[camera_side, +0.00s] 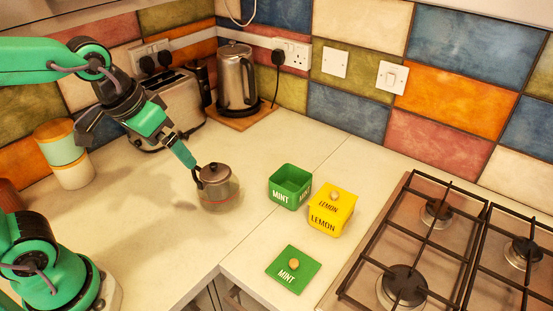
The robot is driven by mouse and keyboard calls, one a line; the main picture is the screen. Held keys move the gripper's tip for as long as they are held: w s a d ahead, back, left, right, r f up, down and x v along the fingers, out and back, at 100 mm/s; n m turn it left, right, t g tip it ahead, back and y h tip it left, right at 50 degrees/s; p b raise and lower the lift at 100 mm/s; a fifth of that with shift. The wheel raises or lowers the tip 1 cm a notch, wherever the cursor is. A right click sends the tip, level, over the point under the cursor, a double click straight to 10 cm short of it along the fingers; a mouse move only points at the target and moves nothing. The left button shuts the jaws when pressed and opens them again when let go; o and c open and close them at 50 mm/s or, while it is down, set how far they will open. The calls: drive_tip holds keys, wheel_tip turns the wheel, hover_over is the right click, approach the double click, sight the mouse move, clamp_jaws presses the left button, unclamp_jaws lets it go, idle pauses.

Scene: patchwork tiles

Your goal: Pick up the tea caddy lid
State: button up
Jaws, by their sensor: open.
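The green tea caddy lid (293,269), marked MINT with a round wooden knob, lies flat on the counter near its front edge. The open green MINT caddy (289,187) stands behind it without a lid. A yellow LEMON caddy (330,211) with its lid on stands beside the green one, to its right.
A gas hob (420,250) with raised black grates lies to the right of the lid. A kettle (236,78) on a wooden board, a toaster (172,105) and stacked canisters (66,155) line the wall. The counter left of the lid is clear.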

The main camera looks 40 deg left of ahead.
drive_tip(key=w+d+f+g, duration=0.2)
drive_tip(key=w+d+f, duration=0.4)
drive_tip(key=d, duration=0.5)
drive_tip(key=g, duration=0.2)
hover_over(294, 262)
drive_tip(key=a, duration=0.1)
wheel_tip(294, 262, down, 10)
drive_tip(key=shift+s+r, duration=0.1)
drive_tip(key=shift+r, duration=0.15)
drive_tip(key=shift+d+f+y, duration=0.3)
drive_tip(key=shift+d+f, duration=0.15)
drive_tip(key=shift+f, duration=3.95)
drive_tip(key=c, duration=0.9)
